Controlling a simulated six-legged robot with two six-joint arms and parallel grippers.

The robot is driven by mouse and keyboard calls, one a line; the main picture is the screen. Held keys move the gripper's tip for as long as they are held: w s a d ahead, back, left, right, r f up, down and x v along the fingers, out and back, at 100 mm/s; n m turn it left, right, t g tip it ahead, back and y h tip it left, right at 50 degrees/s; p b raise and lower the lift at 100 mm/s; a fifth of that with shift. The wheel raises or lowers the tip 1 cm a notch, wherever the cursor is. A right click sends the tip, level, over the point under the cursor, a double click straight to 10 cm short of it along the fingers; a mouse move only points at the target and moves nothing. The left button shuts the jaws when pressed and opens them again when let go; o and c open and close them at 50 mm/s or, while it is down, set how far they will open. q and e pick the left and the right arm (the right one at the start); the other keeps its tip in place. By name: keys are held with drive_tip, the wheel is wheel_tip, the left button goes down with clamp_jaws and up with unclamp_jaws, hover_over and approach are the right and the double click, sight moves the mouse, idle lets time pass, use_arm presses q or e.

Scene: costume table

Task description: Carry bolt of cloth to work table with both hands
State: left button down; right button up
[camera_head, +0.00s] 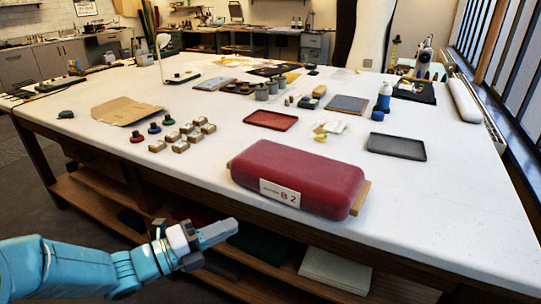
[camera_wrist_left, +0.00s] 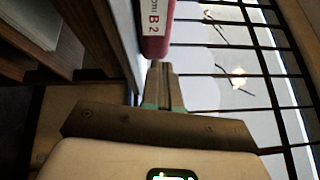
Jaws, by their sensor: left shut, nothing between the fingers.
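The bolt of cloth (camera_head: 300,172) is a thick dark red roll with a white label reading B 2. It lies on the white work table (camera_head: 225,165), along its front edge, with a tan board end showing at its right. My left gripper (camera_head: 232,226) is shut and empty, in front of the table edge, lower left of the bolt and apart from it. In the left wrist view the shut fingers (camera_wrist_left: 158,66) point toward the labelled end of the red bolt (camera_wrist_left: 157,38). My right gripper is not in view.
A red tray (camera_head: 271,120) and a dark grey tray (camera_head: 397,146) lie behind the bolt. Several small boxes (camera_head: 181,143) and spools stand to its left. A shelf under the table holds folded cloths (camera_head: 335,268). The tabletop's right front is clear.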

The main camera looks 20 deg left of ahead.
sight(269, 179)
use_arm(q)
drive_tip(key=shift+n+g, duration=0.4)
drive_tip(key=shift+n, duration=0.4)
drive_tip(key=w+d+r+p, duration=0.1)
drive_tip(key=w+d+p, duration=0.1)
drive_tip(key=w+p, duration=0.1)
drive_tip(key=w+d+r+p, duration=0.1)
drive_tip(key=w+p, duration=0.2)
drive_tip(key=w, duration=0.1)
drive_tip(key=w+d+r+p, duration=0.1)
drive_tip(key=w+d+p, duration=0.1)
drive_tip(key=w+p, duration=0.1)
drive_tip(key=shift+w+d+p, duration=0.35)
drive_tip(key=shift+w+p, duration=0.05)
drive_tip(key=shift+w, duration=0.5)
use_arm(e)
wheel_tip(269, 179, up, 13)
use_arm(q)
drive_tip(key=shift+a+f, duration=0.1)
drive_tip(key=w+b, duration=0.4)
drive_tip(key=b, duration=0.1)
drive_tip(key=shift+w+a+f, duration=0.15)
drive_tip(key=shift+w+a, duration=0.1)
drive_tip(key=shift+w, duration=0.45)
drive_tip(key=shift+w+a+r, duration=0.1)
drive_tip(key=shift+r, duration=0.15)
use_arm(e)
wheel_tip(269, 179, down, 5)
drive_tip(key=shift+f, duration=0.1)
